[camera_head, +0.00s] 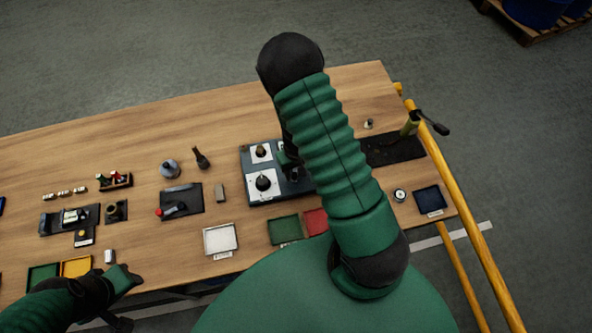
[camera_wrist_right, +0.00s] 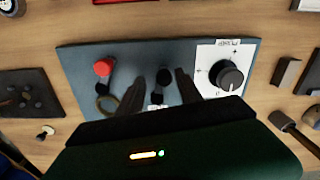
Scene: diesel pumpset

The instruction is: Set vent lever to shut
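A dark blue-grey panel (camera_head: 252,196) lies on the table, partly hidden by my right arm in the head view. In the right wrist view the panel (camera_wrist_right: 80,58) bears a small lever with a red knob (camera_wrist_right: 104,68), a black knob (camera_wrist_right: 165,77) and a black dial (camera_wrist_right: 230,76) on a white plate. Labels are too small to read, so I cannot tell which lever is the vent lever. My right gripper (camera_wrist_right: 161,88) is open above the panel, its fingers apart either side of the black knob in the picture; contact is unclear. My left gripper (camera_head: 122,290) is over the table's front left.
A white tray (camera_head: 220,250), a green tray (camera_head: 284,241) and a red tray (camera_head: 315,222) lie in front of the panel. A black mat (camera_head: 398,151) is to its right. A yellow rail (camera_head: 450,187) runs past the table's right end. The back of the table is clear.

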